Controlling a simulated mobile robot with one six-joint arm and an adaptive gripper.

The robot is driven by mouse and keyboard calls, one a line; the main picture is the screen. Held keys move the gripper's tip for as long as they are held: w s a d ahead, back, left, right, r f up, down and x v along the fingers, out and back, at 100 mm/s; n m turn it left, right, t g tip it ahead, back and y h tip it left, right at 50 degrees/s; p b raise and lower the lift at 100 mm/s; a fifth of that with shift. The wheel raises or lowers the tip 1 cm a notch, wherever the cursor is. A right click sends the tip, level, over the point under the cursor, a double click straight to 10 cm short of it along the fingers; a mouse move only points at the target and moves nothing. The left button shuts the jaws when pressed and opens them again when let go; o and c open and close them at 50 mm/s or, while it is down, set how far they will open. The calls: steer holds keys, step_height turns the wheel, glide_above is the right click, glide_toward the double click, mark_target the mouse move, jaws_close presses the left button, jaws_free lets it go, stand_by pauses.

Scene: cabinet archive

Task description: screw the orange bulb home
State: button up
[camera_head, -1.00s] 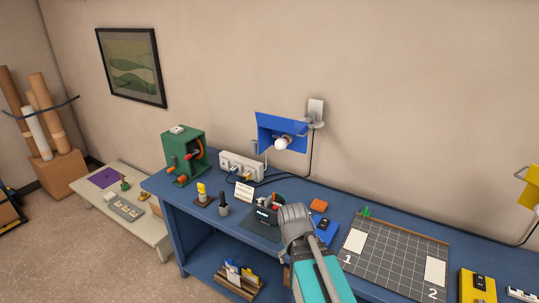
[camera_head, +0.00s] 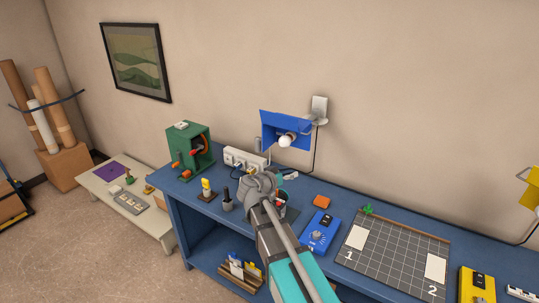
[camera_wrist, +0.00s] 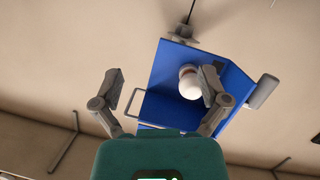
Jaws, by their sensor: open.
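A round bulb (camera_head: 285,141) sits in the blue wall lamp (camera_head: 270,122). It looks white, with a dark orange-brown collar in the wrist view. I see no bulb that is clearly orange. In the wrist view my gripper (camera_wrist: 162,86) is open and empty, pointing up at the lamp. The bulb (camera_wrist: 188,80) shows between the fingers, much nearer the right finger, which partly overlaps it in the picture. The bulb appears beyond the fingertips, but I cannot tell the gap. In the head view my arm hides most of the gripper, below the lamp.
A white power strip (camera_head: 240,157), a green machine (camera_head: 190,150) and small tools stand on the blue bench's left. A thin wire handle (camera_wrist: 137,98) projects beside the lamp.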

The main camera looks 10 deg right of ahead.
mark_target(282, 145)
steer(key=w+a+r+t, duration=0.4)
steer(key=a+r, duration=0.1)
steer(key=shift+w+r+n, duration=0.15)
steer(key=shift+n, duration=0.15)
steer(key=shift+w, duration=0.1)
steer(key=shift+x, duration=4.6)
steer(key=shift+w+d, duration=0.15)
steer(key=shift+d, duration=0.15)
steer(key=shift+c, duration=0.2)
steer(key=c, duration=1)
